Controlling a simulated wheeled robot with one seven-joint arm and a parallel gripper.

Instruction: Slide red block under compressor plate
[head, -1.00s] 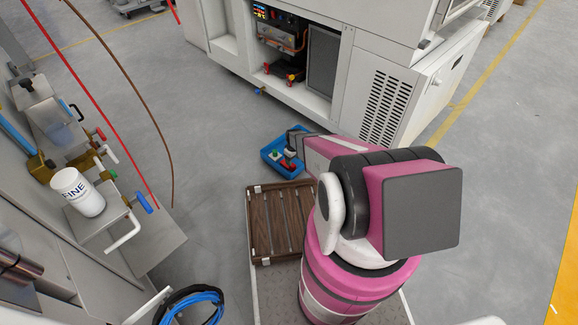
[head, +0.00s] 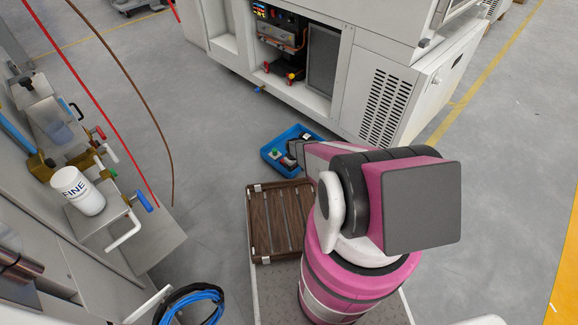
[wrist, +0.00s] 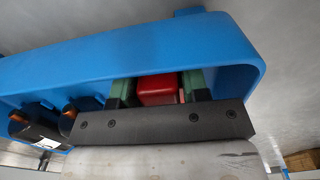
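The red block (wrist: 157,90) shows in the wrist view inside the blue bin (wrist: 70,72), between the two fingers of my gripper (wrist: 160,88). The fingers stand apart around it, with a narrow gap at its right side; I cannot make out contact on its left. In the head view the blue bin (head: 268,158) sits on the floor before the white machine, and my gripper (head: 297,150) reaches into it. The red block is hidden there. The compressor plate cannot be clearly told; the machine's open bay (head: 281,60) holds dark parts and red fittings.
Dark cylinders (wrist: 35,128) with copper ends lie in the bin left of my gripper. A wooden slatted crate (head: 254,225) stands nearer me. A steel bench (head: 85,235) with a white jar (head: 78,190) is at left. Open floor lies between bench and machine.

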